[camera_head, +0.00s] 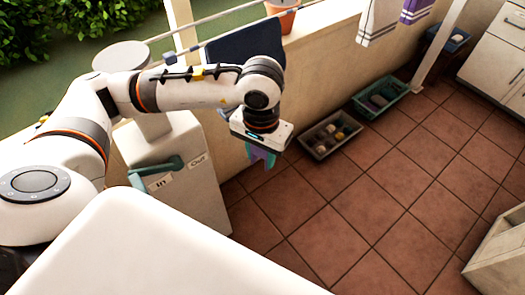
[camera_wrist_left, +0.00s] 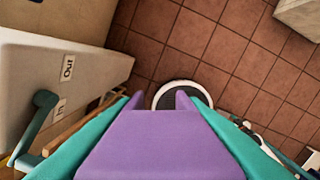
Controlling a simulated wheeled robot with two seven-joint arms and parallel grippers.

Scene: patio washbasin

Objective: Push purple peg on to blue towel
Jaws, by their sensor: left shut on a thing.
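My left gripper (camera_head: 262,153) hangs below its wrist in the head view, to the right of the white stand and pointing down. Its teal fingers are shut on the purple peg (camera_wrist_left: 160,145), which fills the lower middle of the left wrist view between them. Only a small bit of purple shows in the head view. The dark blue towel (camera_head: 232,46) hangs over the rail behind my left arm, which covers its lower part. The gripper and peg are below the towel and apart from it. My right gripper is not in view.
A white stand (camera_head: 197,190) with In and Out labels and a teal handle (camera_head: 153,168) is left of the gripper. A grey crate (camera_head: 318,150) and a green crate (camera_head: 401,91) sit along the wall. A striped white towel (camera_head: 379,22) hangs further right. The tiled floor is mostly clear.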

